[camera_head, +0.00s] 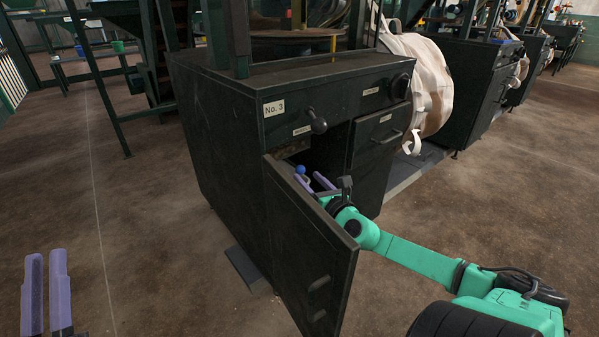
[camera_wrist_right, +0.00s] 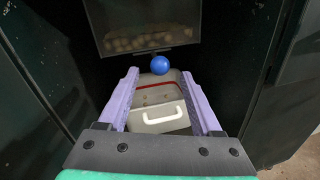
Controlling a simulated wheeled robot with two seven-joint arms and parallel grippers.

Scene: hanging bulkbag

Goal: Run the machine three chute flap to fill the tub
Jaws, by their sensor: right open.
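Machine No. 3 (camera_head: 285,85) is a dark cabinet with its lower door (camera_head: 312,250) swung open. My right gripper (camera_head: 311,180) is open and empty in the doorway, close to a blue ball knob (camera_head: 300,169). In the right wrist view the blue knob (camera_wrist_right: 160,65) is just beyond and between the fingertips, with no clear contact. A pale tub (camera_wrist_right: 160,118) with a white handle and red inner edge stands below the knob. A dark chute window (camera_wrist_right: 145,28) with round pale items behind it is above. My left gripper (camera_head: 46,255) is open and empty at the lower left.
The open door's edge stands close to my right arm. A white bulk bag (camera_head: 428,85) hangs behind the machine. The floor on the left is clear.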

